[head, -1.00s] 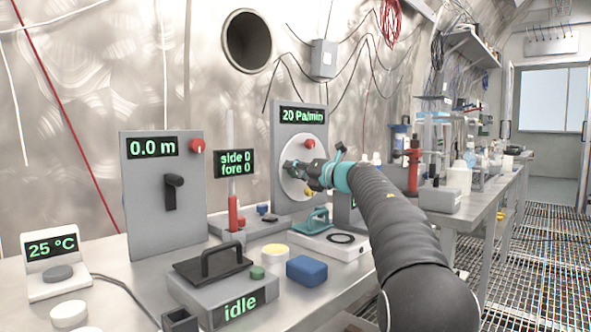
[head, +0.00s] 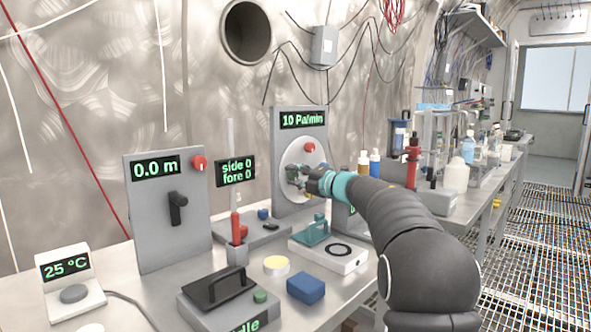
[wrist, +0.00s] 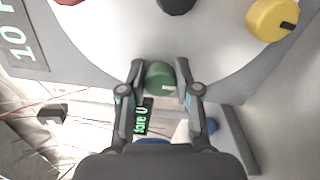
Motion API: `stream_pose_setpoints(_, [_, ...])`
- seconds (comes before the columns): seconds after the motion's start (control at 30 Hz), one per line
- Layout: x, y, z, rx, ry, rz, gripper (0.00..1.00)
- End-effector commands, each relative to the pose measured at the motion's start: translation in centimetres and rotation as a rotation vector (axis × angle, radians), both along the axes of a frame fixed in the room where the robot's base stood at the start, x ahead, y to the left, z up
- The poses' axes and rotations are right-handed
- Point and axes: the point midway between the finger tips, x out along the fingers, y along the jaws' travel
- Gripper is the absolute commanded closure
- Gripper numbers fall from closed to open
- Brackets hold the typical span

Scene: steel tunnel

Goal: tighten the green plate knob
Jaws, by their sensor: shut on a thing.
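The green plate knob (wrist: 160,78) sits near the edge of a round pale plate (wrist: 120,45) in the wrist view. My gripper (wrist: 161,76) has its two fingers closed on either side of it. In the head view my gripper (head: 297,175) is at the left part of the round plate (head: 318,158), and the green knob is hard to make out there. The plate is on an upright grey panel (head: 286,128) whose display (head: 302,120) reads 10 Pa/min. A yellow knob (wrist: 271,19) and a black knob (wrist: 176,5) also show on the plate.
A red knob (head: 309,147) is on the plate above my gripper. A panel reading 0.0 m (head: 188,225) stands to the left.

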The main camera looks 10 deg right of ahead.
Motion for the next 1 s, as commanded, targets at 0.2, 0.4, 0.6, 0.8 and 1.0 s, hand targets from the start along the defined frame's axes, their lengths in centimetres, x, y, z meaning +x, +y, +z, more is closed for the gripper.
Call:
stream_pose_setpoints(0.2, [0.02, -0.02, 0.05, 0.022, 0.016, -0.001, 1.0])
stream_pose_setpoints(0.4, [0.02, -0.03, 0.0, 0.023, 0.016, -0.001, 1.0])
stream_pose_setpoints(0.6, [0.02, -0.01, -0.01, 0.023, 0.016, -0.001, 0.53])
stream_pose_setpoints(0.8, [0.02, 0.0, -0.01, 0.022, 0.016, 0.0, 0.42])
stream_pose_setpoints(1.0, [-0.17, -0.16, 0.02, 0.022, 0.016, -0.001, 0.42])
